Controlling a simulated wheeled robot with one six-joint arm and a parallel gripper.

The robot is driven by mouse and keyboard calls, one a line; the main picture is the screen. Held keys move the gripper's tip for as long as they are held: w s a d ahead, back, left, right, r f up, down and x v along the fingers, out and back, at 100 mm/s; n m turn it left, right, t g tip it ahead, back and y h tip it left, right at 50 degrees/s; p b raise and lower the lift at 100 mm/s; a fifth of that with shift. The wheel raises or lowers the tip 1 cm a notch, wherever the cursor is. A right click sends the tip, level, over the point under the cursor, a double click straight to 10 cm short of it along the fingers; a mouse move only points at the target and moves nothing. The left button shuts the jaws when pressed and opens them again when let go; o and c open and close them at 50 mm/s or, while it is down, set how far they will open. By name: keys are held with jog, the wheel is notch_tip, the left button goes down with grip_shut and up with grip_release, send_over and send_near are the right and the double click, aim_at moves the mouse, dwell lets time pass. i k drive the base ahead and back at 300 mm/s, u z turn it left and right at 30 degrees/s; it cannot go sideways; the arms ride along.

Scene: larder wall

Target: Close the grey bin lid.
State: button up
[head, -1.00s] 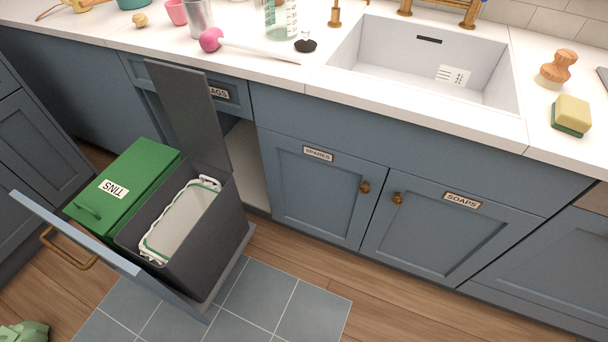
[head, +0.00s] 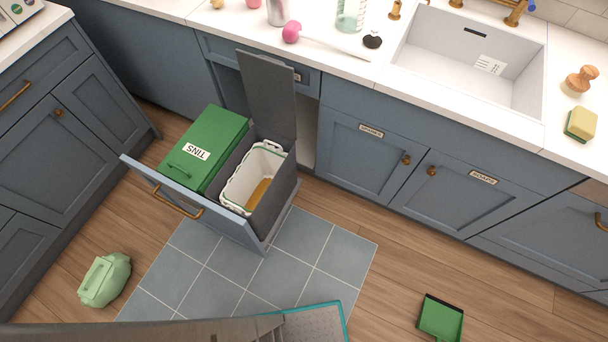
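The grey bin (head: 273,213) stands in the pulled-out drawer under the counter, at left centre of the head view. Its grey lid (head: 267,95) stands open, nearly upright at the bin's back edge, in front of the cabinet opening. A white liner (head: 239,184) with a green band is folded over the bin's rim, and something tan-brown (head: 260,192) shows inside. My gripper is not in view.
Left of the grey bin is a green bin with a shut lid (head: 213,139) labelled TINS. The drawer front (head: 188,197) has a brass handle. A pale green bag (head: 105,279) and a green dustpan (head: 440,318) lie on the floor. The worktop overhangs behind the lid.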

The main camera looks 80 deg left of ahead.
aim_at(269, 82)
jog(key=u, duration=1.15)
jog(key=i, duration=0.45)
jog(key=u, duration=2.65)
